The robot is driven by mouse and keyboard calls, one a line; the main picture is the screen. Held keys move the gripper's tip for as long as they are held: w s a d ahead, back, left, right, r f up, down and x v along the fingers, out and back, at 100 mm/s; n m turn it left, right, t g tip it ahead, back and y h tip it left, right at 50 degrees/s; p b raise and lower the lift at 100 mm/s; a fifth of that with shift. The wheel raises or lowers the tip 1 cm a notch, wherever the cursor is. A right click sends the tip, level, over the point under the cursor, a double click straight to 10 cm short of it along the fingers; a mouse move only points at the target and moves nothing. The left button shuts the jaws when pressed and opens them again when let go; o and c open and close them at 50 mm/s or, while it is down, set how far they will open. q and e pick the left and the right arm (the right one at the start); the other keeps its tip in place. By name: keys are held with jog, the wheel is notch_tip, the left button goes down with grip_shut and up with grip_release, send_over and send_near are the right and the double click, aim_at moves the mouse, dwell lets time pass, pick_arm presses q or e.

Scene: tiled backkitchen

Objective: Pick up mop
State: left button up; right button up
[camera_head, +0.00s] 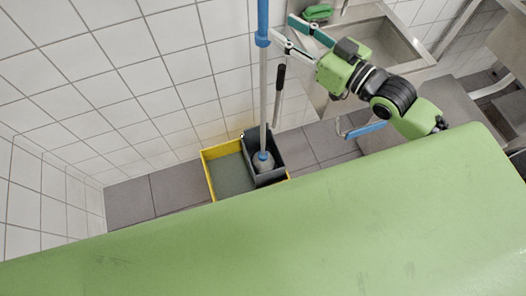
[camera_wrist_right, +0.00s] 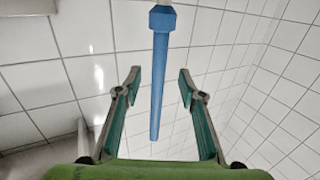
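The mop (camera_head: 263,95) stands nearly upright, with a blue upper grip, a blue collar and a pale pole. Its lower end is inside the dark grey part of the mop bucket (camera_head: 205,178). My right gripper (camera_head: 282,29) is open just right of the mop's blue grip in the head view. In the right wrist view, the blue grip (camera_wrist_right: 157,95) shows between the two spread fingers of the right gripper (camera_wrist_right: 159,73), with gaps on both sides. No contact is visible. My left gripper is not in view.
The bucket has a yellow-rimmed tray and a black-handled lever (camera_head: 280,80). A tiled wall (camera_head: 100,70) is behind and left of the mop. A metal sink (camera_head: 375,45) is on the right, with a green object (camera_head: 318,12) near it. Grey floor (camera_head: 150,198) shows left of the bucket.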

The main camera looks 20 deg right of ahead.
aim_at(267, 18)
jog(key=shift+x, duration=1.4)
jog(key=p+x, duration=0.2)
jog(key=x, duration=0.2)
jog(key=shift+w+f, duration=0.15)
jog(key=shift+w, duration=0.15)
jog(key=shift+w+a+f, duration=0.1)
jog(key=shift+w+a, duration=0.15)
grip_shut()
jog(key=shift+r, duration=0.2)
